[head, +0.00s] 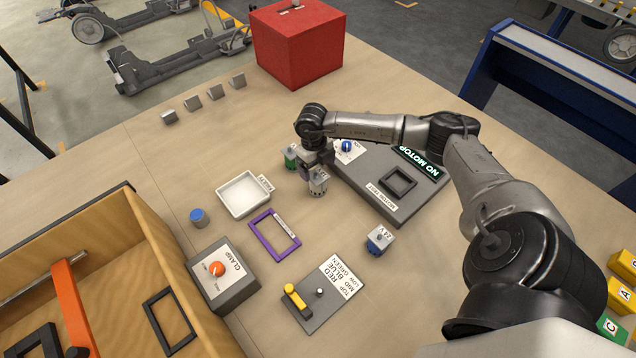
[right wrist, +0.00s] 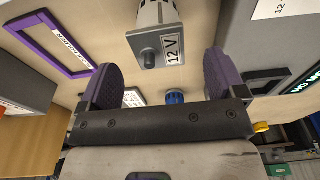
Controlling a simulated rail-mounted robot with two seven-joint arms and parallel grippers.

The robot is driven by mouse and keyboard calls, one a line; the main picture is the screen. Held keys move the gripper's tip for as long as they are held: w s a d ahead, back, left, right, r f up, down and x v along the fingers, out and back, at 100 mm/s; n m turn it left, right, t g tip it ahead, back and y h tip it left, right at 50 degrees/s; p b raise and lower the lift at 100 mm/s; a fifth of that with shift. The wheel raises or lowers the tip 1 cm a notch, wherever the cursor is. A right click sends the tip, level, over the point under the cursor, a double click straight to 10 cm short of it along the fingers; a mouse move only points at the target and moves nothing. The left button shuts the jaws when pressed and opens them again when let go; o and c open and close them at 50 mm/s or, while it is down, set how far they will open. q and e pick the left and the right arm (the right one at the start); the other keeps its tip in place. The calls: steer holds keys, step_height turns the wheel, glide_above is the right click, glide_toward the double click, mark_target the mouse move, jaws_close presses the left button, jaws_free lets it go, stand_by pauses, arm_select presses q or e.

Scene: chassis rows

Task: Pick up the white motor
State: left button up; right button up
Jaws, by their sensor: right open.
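The white motor (head: 318,188) stands on the table just left of the grey motor test panel (head: 362,182). In the right wrist view the white motor (right wrist: 156,14) shows a pale body, a grey end with a short shaft and a "12 V" label. My right gripper (head: 314,168) is above it, pointing down, and hides part of it in the head view. In the right wrist view its two purple-padded fingers (right wrist: 160,72) are apart, with the motor in line with the gap. I cannot tell whether they touch it. My left gripper is not in view.
A green motor (head: 291,157) stands close on the left. A blue-based motor (head: 380,240), white tray (head: 243,195), purple frame (head: 256,236), clamp box (head: 222,277) and blue cylinder (head: 199,217) lie around. A red box (head: 298,45) stands at the back.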

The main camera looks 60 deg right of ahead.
mark_target(318, 175)
steer(key=f, duration=0.5)
steer(key=shift+s+a+b, duration=0.2)
steer(key=shift+s+b, duration=0.05)
steer(key=shift+b, duration=0.05)
steer(key=shift+r, duration=0.1)
steer(key=c, duration=1.5)
